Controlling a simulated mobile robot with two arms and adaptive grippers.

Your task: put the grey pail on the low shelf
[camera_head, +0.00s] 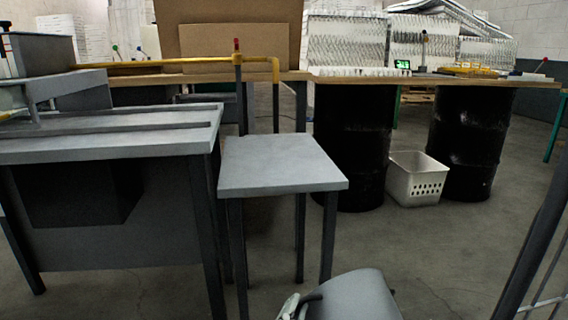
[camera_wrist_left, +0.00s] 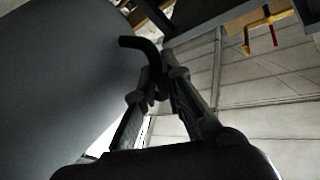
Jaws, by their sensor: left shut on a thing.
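The grey pail (camera_head: 355,294) is at the bottom of the head view, its lower part cut off by the frame. In the left wrist view, the pail (camera_wrist_left: 55,75) fills the left side as a smooth grey curved wall. My left gripper (camera_wrist_left: 158,88) is shut on the pail's black handle (camera_wrist_left: 140,43). In the head view, a white part of my left gripper (camera_head: 289,306) shows beside the pail's left side. A small grey platform on dark legs (camera_head: 282,165), lower than the workbench, stands beyond the pail; it appears to be the low shelf. Its top is bare. My right gripper is out of view.
A grey metal table (camera_head: 110,145) stands left of the platform. A long wooden-topped bench (camera_head: 430,80) on black drums (camera_head: 352,145) runs behind. A white perforated basket (camera_head: 417,180) sits on the floor between the drums. Dark bars (camera_head: 535,240) edge the lower right.

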